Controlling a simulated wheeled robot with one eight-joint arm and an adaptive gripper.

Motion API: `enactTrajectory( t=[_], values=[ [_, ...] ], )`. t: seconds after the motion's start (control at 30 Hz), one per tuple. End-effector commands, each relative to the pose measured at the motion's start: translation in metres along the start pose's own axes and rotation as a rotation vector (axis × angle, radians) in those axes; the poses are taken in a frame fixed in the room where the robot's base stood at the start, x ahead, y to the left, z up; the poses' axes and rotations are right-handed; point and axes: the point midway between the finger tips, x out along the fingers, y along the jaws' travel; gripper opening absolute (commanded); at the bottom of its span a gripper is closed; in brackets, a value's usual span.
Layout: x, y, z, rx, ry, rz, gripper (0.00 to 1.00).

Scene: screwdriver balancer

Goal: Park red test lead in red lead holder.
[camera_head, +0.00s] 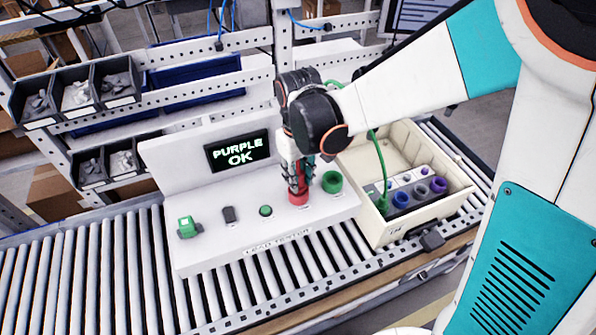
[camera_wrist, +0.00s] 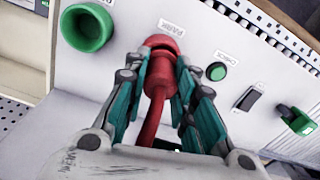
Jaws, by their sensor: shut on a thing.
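My gripper (camera_wrist: 161,78) is shut on the red test lead (camera_wrist: 158,80), with teal-lined fingers on both sides of its plug. The lead's red cable runs back toward the palm. The plug's front end is at the mouth of the red lead holder (camera_wrist: 166,27), a red ring on the white panel marked PARK. I cannot tell how deep the plug sits in it. In the head view my gripper (camera_head: 298,184) points down at the red holder (camera_head: 298,199) on the white tester (camera_head: 240,225); the fingers and wrist hide most of the lead there.
A green holder (camera_head: 332,182) stands right beside the red one. A green button (camera_head: 265,211), black switch (camera_head: 229,214) and green connector (camera_head: 188,227) lie left. The screen (camera_head: 240,151) reads PURPLE OK. A beige crate (camera_head: 449,214) with sockets and a green cable (camera_head: 381,160) stands right.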

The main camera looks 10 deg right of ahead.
Motion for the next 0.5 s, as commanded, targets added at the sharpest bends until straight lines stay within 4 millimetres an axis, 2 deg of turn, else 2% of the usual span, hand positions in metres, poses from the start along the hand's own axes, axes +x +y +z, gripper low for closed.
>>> enactTrajectory(
  t=[0.5],
  values=[
    [0.013,0.000,0.000,0.000,0.000,0.000,0.00]
  ],
)
